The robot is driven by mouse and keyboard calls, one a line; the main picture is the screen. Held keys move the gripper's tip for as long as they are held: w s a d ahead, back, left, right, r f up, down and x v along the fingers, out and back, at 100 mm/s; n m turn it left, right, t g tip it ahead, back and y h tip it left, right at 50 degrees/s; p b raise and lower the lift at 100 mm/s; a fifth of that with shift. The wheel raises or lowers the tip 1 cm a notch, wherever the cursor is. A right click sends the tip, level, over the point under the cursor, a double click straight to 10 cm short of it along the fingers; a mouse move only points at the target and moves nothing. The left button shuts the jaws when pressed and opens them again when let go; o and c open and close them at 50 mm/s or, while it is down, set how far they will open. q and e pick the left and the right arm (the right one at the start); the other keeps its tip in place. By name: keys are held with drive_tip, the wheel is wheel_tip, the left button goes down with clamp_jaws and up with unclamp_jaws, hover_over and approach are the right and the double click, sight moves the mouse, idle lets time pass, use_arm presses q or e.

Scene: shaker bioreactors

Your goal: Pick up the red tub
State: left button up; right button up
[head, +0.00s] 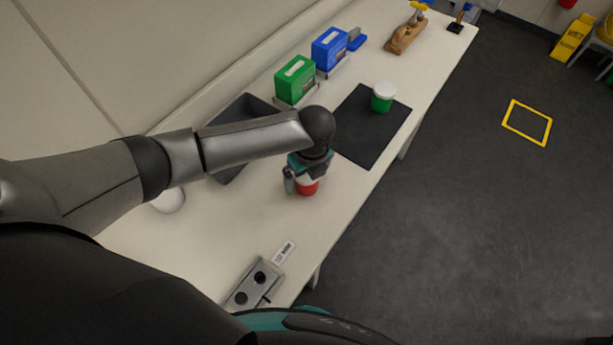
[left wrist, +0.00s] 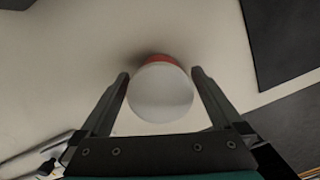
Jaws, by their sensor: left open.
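The red tub (head: 308,188) stands on the white bench in the head view, partly hidden by my left gripper (head: 302,176). In the left wrist view the tub's round white lid (left wrist: 160,94) faces the camera, with a strip of its red body (left wrist: 154,58) showing behind it. My left gripper (left wrist: 160,76) is open, with one finger on each side of the lid. Small gaps show between the fingers and the lid. My right gripper is not in view.
A green tub with white lid (head: 382,97) stands on a dark mat (head: 355,141). A grey device with dark round openings (head: 252,285) sits near the front. Bench around the red tub is clear.

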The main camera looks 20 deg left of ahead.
use_arm(q)
drive_tip(key=shift+c, duration=0.2)
drive_tip(key=c, duration=1.3)
drive_tip(key=shift+r, duration=0.1)
drive_tip(key=shift+c, duration=0.2)
